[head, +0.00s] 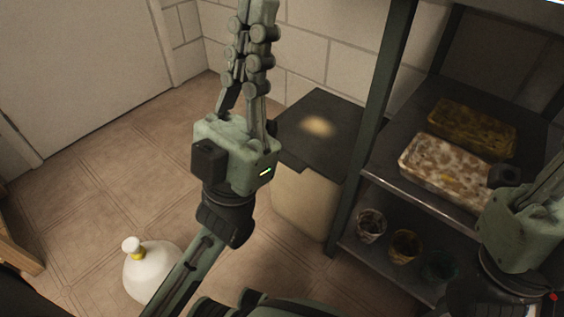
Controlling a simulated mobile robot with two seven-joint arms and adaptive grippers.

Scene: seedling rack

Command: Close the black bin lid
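The black bin lid (338,150) is a dark, flat panel on top of a beige bin (305,205), beside the shelf's left post. It appears to lie level across the bin's top, with a bright patch of light on it. My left gripper (254,12) is in front of the bin and to its left, with its fingers pointing up. Its fingers are close together, but their tips run to the top edge of the frame. Its body hides part of the lid's left side. My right gripper's body (520,222) is at the right edge, and its fingertips are not clearly visible.
A dark metal shelf rack (420,203) stands right of the bin. It holds a pale speckled tray (445,170), a brown tray (472,125) and small pots (371,224). A white bottle (150,272) stands on the floor at lower left. The tiled floor at left is mostly clear.

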